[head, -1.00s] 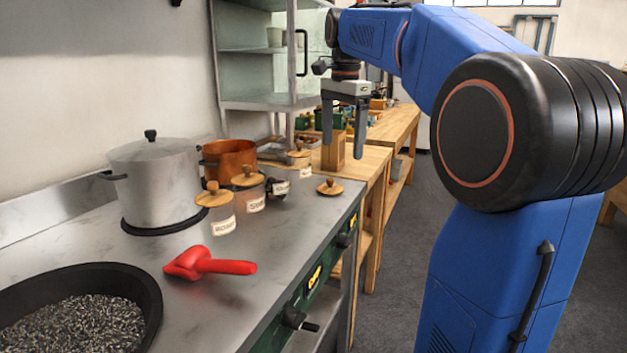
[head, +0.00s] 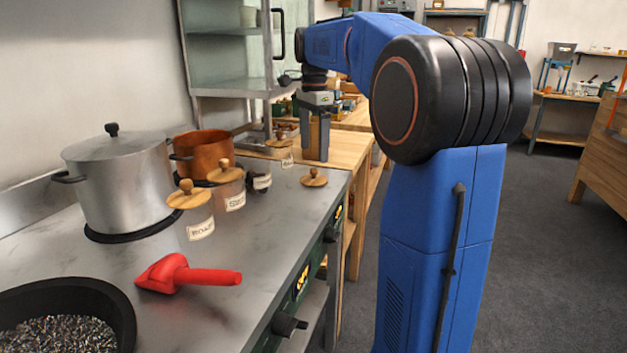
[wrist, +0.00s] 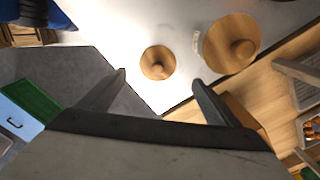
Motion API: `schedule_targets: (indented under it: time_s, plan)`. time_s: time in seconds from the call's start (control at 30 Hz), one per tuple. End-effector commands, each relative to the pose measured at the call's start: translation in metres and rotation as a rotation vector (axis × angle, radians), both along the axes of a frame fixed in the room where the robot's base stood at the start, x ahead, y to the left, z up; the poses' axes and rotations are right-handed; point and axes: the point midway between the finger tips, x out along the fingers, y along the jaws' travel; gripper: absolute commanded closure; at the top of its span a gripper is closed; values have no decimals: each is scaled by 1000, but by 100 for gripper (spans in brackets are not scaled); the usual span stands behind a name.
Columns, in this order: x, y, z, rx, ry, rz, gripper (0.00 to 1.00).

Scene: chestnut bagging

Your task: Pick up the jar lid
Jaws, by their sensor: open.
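A round wooden jar lid (head: 314,177) with a knob lies by itself on the steel counter, near its far right corner. It also shows in the wrist view (wrist: 158,62), ahead of and between the two fingers. Several glass jars with wooden lids, such as the front jar (head: 200,228), stand left of the loose lid.
A steel pot (head: 118,188) and a copper pot (head: 203,152) stand at the back of the counter (head: 262,265). A red scoop (head: 185,274) lies in front. A black pan (head: 118,305) is at lower left. A glass-fronted cabinet (head: 228,70) stands behind.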

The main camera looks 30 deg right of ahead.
Motion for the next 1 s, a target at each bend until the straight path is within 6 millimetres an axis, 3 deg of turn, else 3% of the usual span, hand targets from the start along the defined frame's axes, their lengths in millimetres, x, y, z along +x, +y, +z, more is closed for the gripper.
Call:
schedule_targets:
  time_s: [0.13,0.37,0.7,1.0]
  plan:
    - [0,0,-18,0,1,0,15]
    - [-1,1,-31,0,0,0,15]
    - [-4,3,-72,0,1,0,15]
    - [-4,2,-77,0,0,1,15]
